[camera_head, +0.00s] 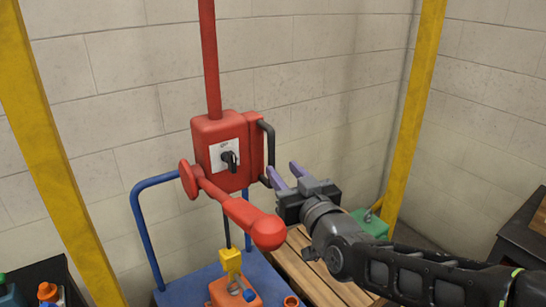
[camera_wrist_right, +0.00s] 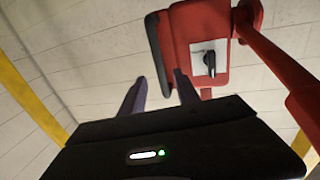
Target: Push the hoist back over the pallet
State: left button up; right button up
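The red hoist box (camera_head: 220,150) hangs from a red vertical bar, with a black switch on its white plate and a black handle (camera_head: 268,150) on its right side. A yellow hook block (camera_head: 230,261) hangs below it, over the blue cart (camera_head: 195,285), close above an orange motor (camera_head: 240,294). The slatted wooden pallet (camera_head: 320,285) is right of the cart. My right gripper (camera_head: 283,174) is open beside the handle's lower end. In the right wrist view the handle (camera_wrist_right: 156,45) appears between and beyond the open fingertips (camera_wrist_right: 158,75); contact cannot be told. My left gripper is out of view.
A red arm with a rounded end (camera_head: 268,232) juts forward below the hoist box, left of my right gripper. A green motor (camera_head: 370,222) is at the pallet's far end. Yellow posts (camera_head: 415,100) stand on both sides. Dark tables are at the lower left and right edges.

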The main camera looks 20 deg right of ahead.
aim_at(272, 159)
jog(key=w, duration=0.4)
jog(key=w+p, duration=0.1)
jog(key=w, duration=0.2)
jog(key=shift+w+d, duration=0.2)
jog(key=shift+w, duration=0.15)
jog(key=shift+c, duration=0.4)
grip_shut()
dwell(0.7)
